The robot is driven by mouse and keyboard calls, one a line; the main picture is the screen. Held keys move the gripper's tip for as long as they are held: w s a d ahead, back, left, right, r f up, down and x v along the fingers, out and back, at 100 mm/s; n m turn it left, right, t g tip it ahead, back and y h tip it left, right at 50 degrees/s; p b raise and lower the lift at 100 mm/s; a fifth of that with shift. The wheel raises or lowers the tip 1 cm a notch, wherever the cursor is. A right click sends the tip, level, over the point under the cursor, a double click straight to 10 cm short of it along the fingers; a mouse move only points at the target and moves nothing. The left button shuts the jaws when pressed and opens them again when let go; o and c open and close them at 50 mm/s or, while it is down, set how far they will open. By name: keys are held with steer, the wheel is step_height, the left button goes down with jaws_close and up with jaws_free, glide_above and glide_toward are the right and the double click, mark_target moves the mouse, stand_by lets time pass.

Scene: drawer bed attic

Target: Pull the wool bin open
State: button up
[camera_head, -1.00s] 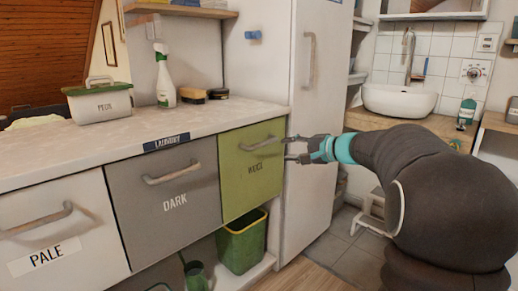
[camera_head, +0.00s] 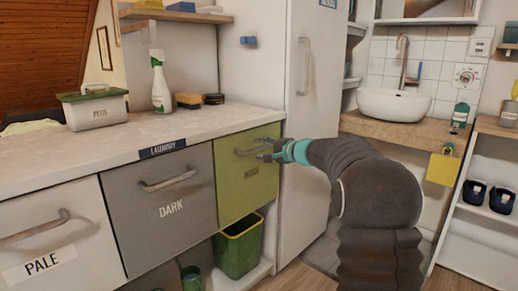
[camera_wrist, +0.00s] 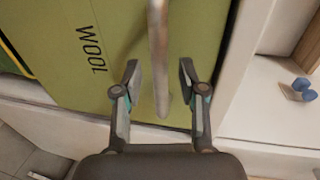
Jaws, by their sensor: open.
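The wool bin (camera_head: 238,192) is the green front at the right end of the counter, beside the grey DARK bin (camera_head: 168,208). It looks shut, flush with its neighbours. In the wrist view its green face (camera_wrist: 110,75) reads WOOL. Its metal bar handle (camera_wrist: 159,60) runs lengthwise between my fingers. My gripper (camera_wrist: 160,82) is open, one finger on each side of the handle, with gaps on both sides. In the head view my gripper (camera_head: 266,151) is at the bin's upper right, close to its handle (camera_head: 250,149).
A tall white cabinet (camera_head: 305,120) stands right of the wool bin. A green bucket (camera_head: 238,247) sits on the low shelf below it. A PEGS box (camera_head: 95,108) and a spray bottle (camera_head: 160,82) stand on the counter. Floor shows in front.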

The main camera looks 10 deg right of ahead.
steer(key=shift+x, duration=0.75)
jaws_close()
steer(key=shift+s, duration=0.1)
